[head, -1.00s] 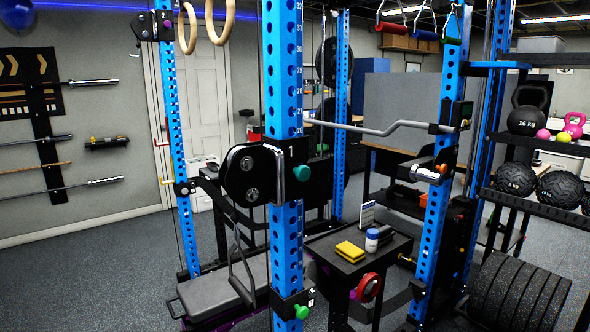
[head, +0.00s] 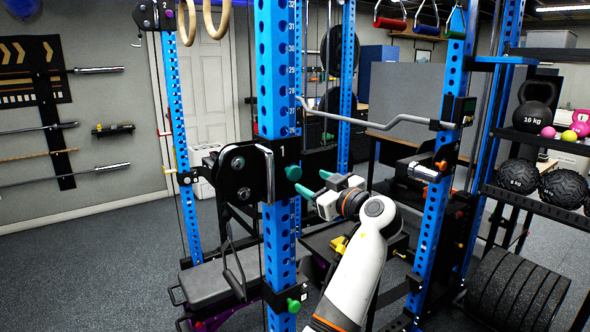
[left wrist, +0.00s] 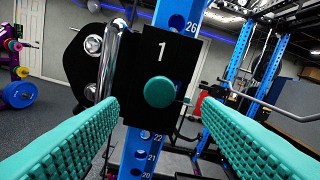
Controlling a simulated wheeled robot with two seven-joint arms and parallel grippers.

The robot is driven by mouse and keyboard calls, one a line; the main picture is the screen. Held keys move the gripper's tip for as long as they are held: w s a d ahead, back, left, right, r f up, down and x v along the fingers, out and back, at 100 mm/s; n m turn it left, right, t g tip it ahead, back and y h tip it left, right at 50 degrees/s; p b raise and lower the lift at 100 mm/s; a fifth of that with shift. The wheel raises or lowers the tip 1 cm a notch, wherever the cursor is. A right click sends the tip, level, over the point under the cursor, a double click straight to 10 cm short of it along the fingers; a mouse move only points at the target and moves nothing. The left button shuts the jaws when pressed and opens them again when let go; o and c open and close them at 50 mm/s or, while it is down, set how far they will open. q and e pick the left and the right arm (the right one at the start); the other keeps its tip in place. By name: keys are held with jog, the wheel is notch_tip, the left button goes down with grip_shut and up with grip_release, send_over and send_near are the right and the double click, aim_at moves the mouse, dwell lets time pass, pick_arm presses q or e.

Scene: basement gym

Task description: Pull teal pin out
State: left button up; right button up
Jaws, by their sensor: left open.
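The teal pin's round knob (head: 293,173) sticks out of the black pulley block (head: 240,175) marked 1, on the near blue upright (head: 278,90). In the left wrist view the knob (left wrist: 160,92) faces me, near the middle of the black plate (left wrist: 185,62). My left gripper (head: 313,183) is open, just right of the knob in the head view, with its teal ribbed fingers pointing at it. In the left wrist view the fingers lie to either side of the knob and below it, apart from it. The right gripper is not in view.
A green knob (head: 293,305) sits lower on the same upright. A bent grey bar (head: 385,118) spans behind my arm towards the right blue upright (head: 447,120). A grey bench (head: 220,282) stands at lower left, and a weight rack (head: 555,165) at right.

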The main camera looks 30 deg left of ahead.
aim_at(296, 173)
pick_arm(q)
jog(key=p+x, duration=0.2)
jog(key=x, duration=0.6)
jog(key=shift+r, duration=0.15)
jog(key=shift+w+a+p, duration=0.15)
jog(key=shift+a+p, duration=0.2)
jog(key=shift+a, duration=0.15)
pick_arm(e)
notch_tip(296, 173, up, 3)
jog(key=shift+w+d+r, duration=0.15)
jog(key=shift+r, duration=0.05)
